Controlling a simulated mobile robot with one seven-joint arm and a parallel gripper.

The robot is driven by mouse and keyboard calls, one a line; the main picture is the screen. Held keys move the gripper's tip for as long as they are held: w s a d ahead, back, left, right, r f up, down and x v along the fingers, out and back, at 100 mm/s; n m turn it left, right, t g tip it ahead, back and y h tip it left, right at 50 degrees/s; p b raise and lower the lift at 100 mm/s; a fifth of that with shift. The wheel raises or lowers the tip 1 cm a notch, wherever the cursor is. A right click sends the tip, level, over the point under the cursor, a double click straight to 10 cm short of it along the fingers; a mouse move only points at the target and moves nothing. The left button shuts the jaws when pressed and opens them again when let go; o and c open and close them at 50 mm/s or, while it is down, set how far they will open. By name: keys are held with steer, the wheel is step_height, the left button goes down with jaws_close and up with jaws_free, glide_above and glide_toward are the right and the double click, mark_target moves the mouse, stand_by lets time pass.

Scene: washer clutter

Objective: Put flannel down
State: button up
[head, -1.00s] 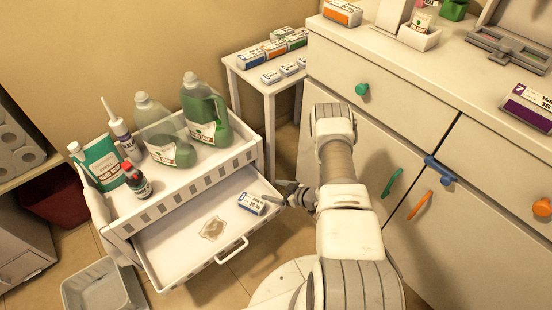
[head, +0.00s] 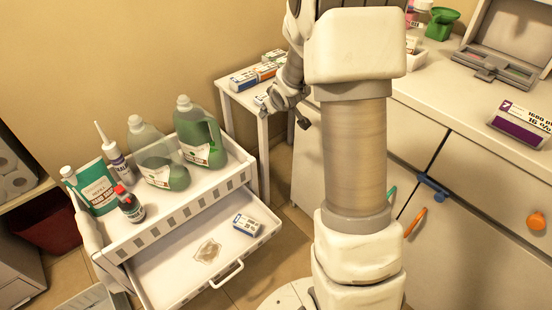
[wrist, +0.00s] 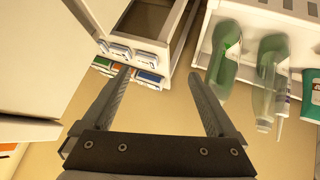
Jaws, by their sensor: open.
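I see no cloth that is clearly a flannel. A flat, pale brown patch (head: 207,251) lies in the open drawer (head: 170,274) of the white cart; I cannot tell whether it is cloth. A small white and blue box (head: 247,225) lies in the same drawer, right of the patch. My gripper (head: 285,112) is raised by the small white side table, above and behind the drawer. In the wrist view my gripper (wrist: 160,75) has its fingers wide apart with nothing between them.
Green bottles (head: 202,140) and other containers stand on the cart top. Small boxes (head: 252,76) sit on the side table, partly hidden by my arm. A cabinet (head: 476,180) with coloured handles fills the right. A grey bin (head: 97,299) sits on the floor.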

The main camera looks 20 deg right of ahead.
steer(key=s+a+r+m+g, duration=0.1)
steer(key=s+a+r, duration=0.2)
steer(key=s+r, duration=0.4)
steer(key=s+a+r+m, duration=0.1)
steer(key=s+a+r, duration=0.2)
steer(key=s+r, duration=0.45)
steer(key=s+a+g, duration=0.1)
steer(key=s+a, duration=0.3)
steer(key=s, duration=0.5)
steer(key=s+a+r+m+g+y, duration=0.1)
steer(key=s+a, duration=0.3)
steer(key=s, duration=0.6)
steer(key=shift+r+y, duration=0.2)
steer(key=shift+y, duration=0.1)
